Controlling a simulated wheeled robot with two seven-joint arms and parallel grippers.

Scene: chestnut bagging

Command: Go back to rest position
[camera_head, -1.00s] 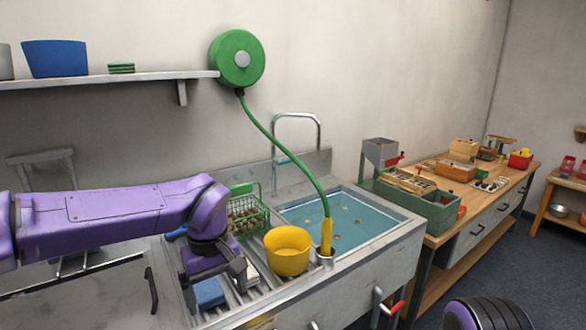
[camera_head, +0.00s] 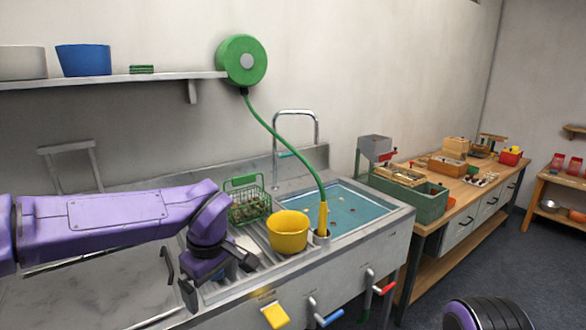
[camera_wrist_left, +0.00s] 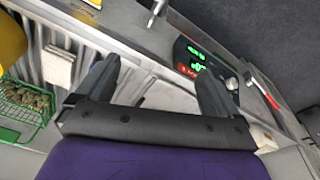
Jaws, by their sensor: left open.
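My left gripper (camera_head: 218,275) is at the end of the purple arm coming in from the left, over the drainboard's front part beside the sink. In the left wrist view its two dark fingers (camera_wrist_left: 160,88) stand wide apart with nothing between them. The green wire basket (camera_head: 248,205) with brown chestnuts stands on the drainboard behind the gripper; it also shows at the left of the wrist view (camera_wrist_left: 24,103). The yellow bowl (camera_head: 288,231) stands right of the gripper, apart from it. My right gripper is not in view.
The water-filled sink basin (camera_head: 345,211) holds a few floating bits. A green hose (camera_head: 285,148) runs from the wall reel to a yellow nozzle (camera_head: 322,218). Red (camera_head: 384,289) and blue (camera_head: 329,318) handles stick out in front.

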